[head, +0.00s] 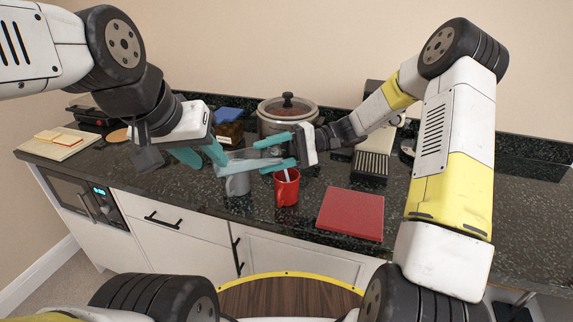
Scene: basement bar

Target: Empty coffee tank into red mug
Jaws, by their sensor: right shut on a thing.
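The red mug (287,190) stands upright on the dark counter near its front edge. My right gripper (267,153) is shut on the coffee tank (236,167), a translucent grey vessel, and holds it above and left of the red mug. The fingers hide part of the tank. A thin pale streak shows at the red mug's mouth; I cannot tell whether it is liquid or a solid thing. My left gripper (203,154) is left of the tank, its teal fingers apart, and looks empty.
A grey mug (237,184) stands left of the red mug, below the tank. A red board (351,214) lies to the right. A lidded pot (287,115) and a blue-topped box (229,124) stand behind. A cutting board (57,145) is far left.

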